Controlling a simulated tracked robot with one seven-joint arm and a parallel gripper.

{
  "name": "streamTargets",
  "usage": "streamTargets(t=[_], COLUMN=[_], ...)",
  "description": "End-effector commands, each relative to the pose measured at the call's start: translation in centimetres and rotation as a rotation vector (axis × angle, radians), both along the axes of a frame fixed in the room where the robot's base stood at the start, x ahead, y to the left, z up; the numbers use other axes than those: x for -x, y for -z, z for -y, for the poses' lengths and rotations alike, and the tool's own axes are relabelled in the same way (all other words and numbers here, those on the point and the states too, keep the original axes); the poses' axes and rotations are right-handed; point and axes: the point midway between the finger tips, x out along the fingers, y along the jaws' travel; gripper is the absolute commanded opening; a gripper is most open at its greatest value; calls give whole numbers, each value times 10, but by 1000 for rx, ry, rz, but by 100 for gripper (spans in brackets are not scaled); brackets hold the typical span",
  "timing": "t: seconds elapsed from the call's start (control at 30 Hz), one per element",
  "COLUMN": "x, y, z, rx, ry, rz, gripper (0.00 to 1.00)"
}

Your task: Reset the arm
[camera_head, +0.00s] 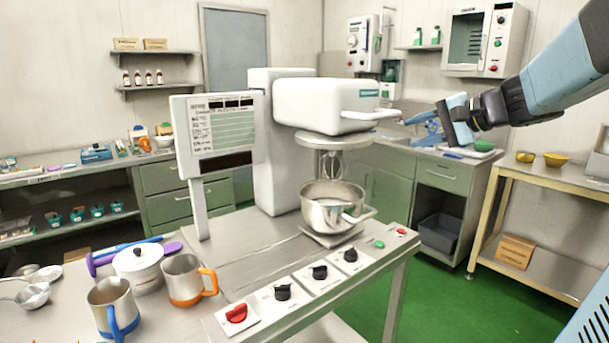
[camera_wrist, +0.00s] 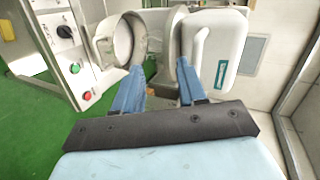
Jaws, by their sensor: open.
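My gripper (camera_head: 424,128) is at the upper right in the head view, beside the white mixer head (camera_head: 325,106) and its side handle. Its blue fingers are spread apart. In the wrist view my gripper (camera_wrist: 165,88) shows two blue fingers with a gap between them and nothing held. The mixer head also shows in the wrist view (camera_wrist: 225,50), beyond the right finger, and the steel kettle (camera_wrist: 124,42) lies beyond the left finger. In the head view the kettle (camera_head: 330,212) stands upright under the mixer head. The fingers look apart from both.
The steel table carries a row of control knobs (camera_head: 283,292), a white lidded pot (camera_head: 139,264) and steel jugs (camera_head: 184,280). A recipe board (camera_head: 217,130) stands left of the mixer. Green floor (camera_head: 500,300) is open at the right, before a side table (camera_head: 560,172) with yellow bowls.

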Motion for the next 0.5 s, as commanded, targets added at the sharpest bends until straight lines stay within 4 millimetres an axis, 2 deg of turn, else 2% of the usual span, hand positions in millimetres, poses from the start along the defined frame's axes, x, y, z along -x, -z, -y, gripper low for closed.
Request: streamTargets(t=[0.03,0.2,0.33,0.5], x=[18,76,118,166], y=[8,46,73,102], z=[-17,-50,-62,-61], rx=[62,302,499,767], ry=[-42,-159,-234,-312], rz=[-23,-100,-135,-145], gripper=[41,41,41,41])
